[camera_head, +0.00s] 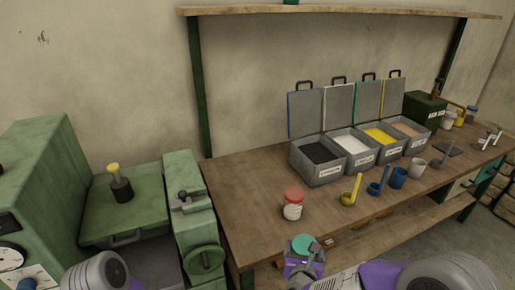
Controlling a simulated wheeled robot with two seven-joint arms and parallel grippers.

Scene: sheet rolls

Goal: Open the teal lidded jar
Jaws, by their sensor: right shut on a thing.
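A round teal lid (302,243) shows at the front edge of the workbench, at the bottom middle of the head view. My right gripper (302,258) is shut at it, with the teal top showing above the jaws. The body of the teal lidded jar is mostly hidden by the gripper, so I cannot tell how lid and body sit together. My left arm shows in part at the lower left; its gripper is not in view.
A red-lidded jar (293,204) stands on the workbench (250,190) just behind my right gripper. Yellow (350,192) and blue (377,184) scoops, cups and open-lidded grey bins (319,174) stand farther right. A green machine (203,225) stands left. The bench's left part is clear.

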